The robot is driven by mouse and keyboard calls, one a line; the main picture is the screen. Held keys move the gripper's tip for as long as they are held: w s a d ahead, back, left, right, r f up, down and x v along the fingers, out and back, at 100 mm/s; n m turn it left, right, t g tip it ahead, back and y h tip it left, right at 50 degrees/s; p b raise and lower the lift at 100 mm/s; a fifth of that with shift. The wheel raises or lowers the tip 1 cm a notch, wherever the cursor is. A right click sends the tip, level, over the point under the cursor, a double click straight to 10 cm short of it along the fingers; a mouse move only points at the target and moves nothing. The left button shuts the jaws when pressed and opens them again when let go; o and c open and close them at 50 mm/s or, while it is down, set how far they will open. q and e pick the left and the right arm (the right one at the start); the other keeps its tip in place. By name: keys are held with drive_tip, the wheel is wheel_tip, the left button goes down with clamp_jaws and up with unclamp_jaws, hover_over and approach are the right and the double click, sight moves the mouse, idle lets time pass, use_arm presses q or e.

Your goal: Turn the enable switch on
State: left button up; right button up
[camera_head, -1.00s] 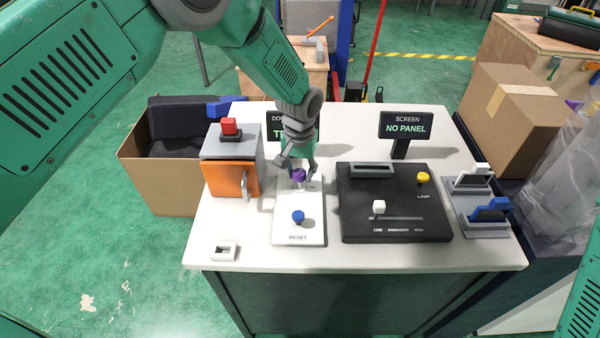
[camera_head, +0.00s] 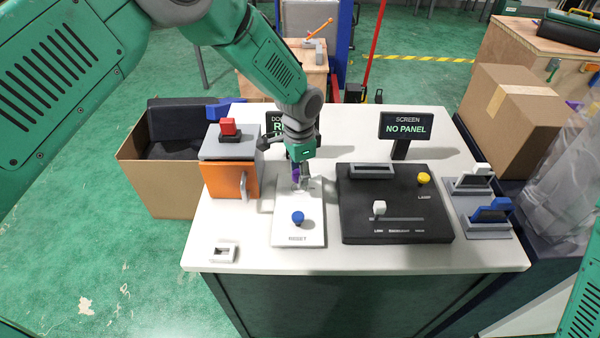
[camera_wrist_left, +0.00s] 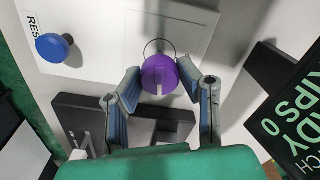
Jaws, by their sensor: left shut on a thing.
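A purple knob (camera_head: 295,173) stands on the white panel (camera_head: 284,236), behind a blue button (camera_head: 298,217) by the word RESET. My left gripper (camera_head: 300,184) points down at the knob and partly hides it in the head view. In the left wrist view, the purple knob (camera_wrist_left: 159,75) has a grey pointer bar and sits between the tips of the left gripper (camera_wrist_left: 160,88), which is shut on it. Any label by the knob is hidden. My right gripper is not in view.
An orange-fronted box with a red button (camera_head: 228,127) stands left of the panel. A black console (camera_head: 397,228) with a white slider and yellow knob is at the right. A dark display (camera_head: 276,122) behind my gripper is partly hidden. Another reads NO PANEL (camera_head: 406,127).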

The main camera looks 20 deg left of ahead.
use_arm(q)
drive_tip(key=shift+w+r+m, duration=0.1)
drive_tip(key=shift+m, duration=1)
drive_tip(key=o, duration=1.1)
drive_tip(key=shift+o, duration=0.2)
drive_tip(key=shift+r, duration=0.2)
wheel_tip(320, 180, up, 11)
drive_tip(key=shift+r, duration=0.2)
